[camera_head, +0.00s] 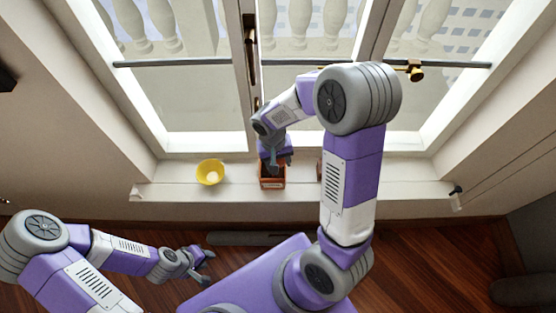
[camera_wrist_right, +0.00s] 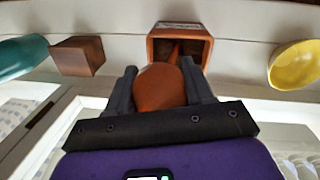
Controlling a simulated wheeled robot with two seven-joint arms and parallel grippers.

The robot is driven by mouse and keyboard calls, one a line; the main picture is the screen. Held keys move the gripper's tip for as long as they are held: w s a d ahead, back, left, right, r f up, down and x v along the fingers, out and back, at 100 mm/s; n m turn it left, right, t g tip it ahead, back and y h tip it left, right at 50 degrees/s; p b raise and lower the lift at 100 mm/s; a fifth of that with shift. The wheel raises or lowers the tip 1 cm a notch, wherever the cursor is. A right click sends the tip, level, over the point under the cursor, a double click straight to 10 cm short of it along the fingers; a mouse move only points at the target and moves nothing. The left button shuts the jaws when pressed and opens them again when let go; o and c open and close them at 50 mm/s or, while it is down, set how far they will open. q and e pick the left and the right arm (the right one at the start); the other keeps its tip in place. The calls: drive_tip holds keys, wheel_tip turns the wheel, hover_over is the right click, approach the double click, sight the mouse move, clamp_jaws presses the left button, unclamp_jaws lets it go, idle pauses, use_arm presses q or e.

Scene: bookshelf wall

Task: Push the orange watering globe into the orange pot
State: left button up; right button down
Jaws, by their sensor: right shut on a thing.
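The orange pot (camera_head: 272,184) stands on the windowsill, its square rim also showing in the right wrist view (camera_wrist_right: 207,52). The orange watering globe (camera_wrist_right: 160,88) sits between the fingers of my right gripper (camera_wrist_right: 162,86), which is shut on it. The globe's narrow stem points into the pot's dark opening. How deep the tip sits, I cannot tell. In the head view my right gripper (camera_head: 276,162) is right above the pot and hides the globe. My left gripper (camera_head: 206,267) is open and empty, low over the floor, away from the sill.
A yellow bowl (camera_head: 210,172) stands on the sill left of the pot. In the right wrist view a brown wooden block (camera_wrist_right: 80,56) and a teal object (camera_wrist_right: 20,57) stand on the pot's other side. Window frames rise behind the sill (camera_head: 400,200).

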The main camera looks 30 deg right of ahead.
drive_tip(key=shift+f+b, duration=0.35)
drive_tip(key=shift+f, duration=0.1)
unclamp_jaws()
idle(0.3)
drive_tip(key=shift+r, duration=0.15)
drive_tip(key=r+p, duration=0.2)
drive_tip(key=r, duration=0.1)
drive_tip(key=r+p, duration=0.5)
drive_tip(key=r, duration=0.1)
drive_tip(key=shift+w+a+p, duration=0.2)
drive_tip(key=shift+a+p, duration=0.05)
drive_tip(key=shift+p, duration=0.05)
drive_tip(key=shift+f, duration=0.1)
